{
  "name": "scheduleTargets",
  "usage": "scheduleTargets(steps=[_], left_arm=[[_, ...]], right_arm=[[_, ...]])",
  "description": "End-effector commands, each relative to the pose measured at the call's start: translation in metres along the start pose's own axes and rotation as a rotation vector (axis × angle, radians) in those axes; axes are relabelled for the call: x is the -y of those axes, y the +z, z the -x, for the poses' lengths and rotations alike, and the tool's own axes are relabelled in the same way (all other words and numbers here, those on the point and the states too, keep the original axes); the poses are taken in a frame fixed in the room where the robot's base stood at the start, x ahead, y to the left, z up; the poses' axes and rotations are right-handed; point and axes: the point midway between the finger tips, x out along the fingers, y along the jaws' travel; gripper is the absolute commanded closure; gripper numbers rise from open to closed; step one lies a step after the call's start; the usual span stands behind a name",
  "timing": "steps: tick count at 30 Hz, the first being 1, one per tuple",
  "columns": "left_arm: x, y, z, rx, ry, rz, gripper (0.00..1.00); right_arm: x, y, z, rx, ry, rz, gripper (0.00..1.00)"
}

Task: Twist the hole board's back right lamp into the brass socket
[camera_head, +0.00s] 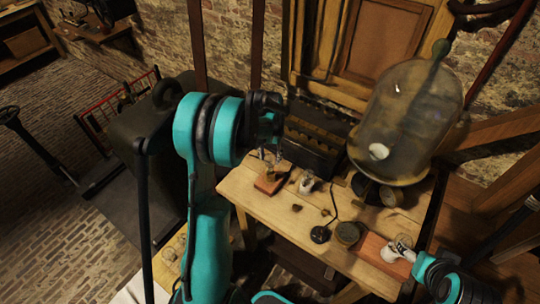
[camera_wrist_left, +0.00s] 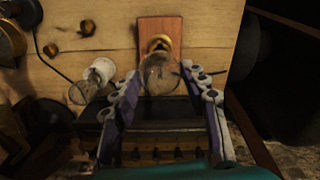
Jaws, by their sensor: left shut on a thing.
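In the left wrist view a clear glass lamp (camera_wrist_left: 160,78) sits between the two fingers of my left gripper (camera_wrist_left: 159,70), which is shut on it. The lamp's neck end lines up with the brass socket (camera_wrist_left: 158,43) on a reddish wooden base (camera_wrist_left: 160,24). The two look in contact, but I cannot tell how deep the lamp sits. In the head view my left gripper (camera_head: 269,154) is just above that base (camera_head: 267,187). My right gripper (camera_head: 402,246) is at the lower right by a white piece; its opening is unclear. I cannot make out the hole board.
A white cup-like piece with glass (camera_head: 308,183) stands right of the base. A dark box (camera_head: 313,147) is behind. A large glass bell jar (camera_head: 408,115) stands at the back right. A black disc (camera_head: 320,234) with a cord lies nearer the front edge of the table (camera_head: 290,235).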

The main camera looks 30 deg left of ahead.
Motion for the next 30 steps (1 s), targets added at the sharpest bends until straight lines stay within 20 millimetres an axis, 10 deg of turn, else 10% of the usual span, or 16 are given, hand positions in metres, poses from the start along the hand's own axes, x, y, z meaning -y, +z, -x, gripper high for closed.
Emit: scheduleTargets(steps=[30], left_arm=[[-0.0001,0.0002,-0.0096,0.000,0.000,0.000,0.85]], right_arm=[[0.0000,0.0068,-0.0094,0.000,0.000,0.000,0.33]])
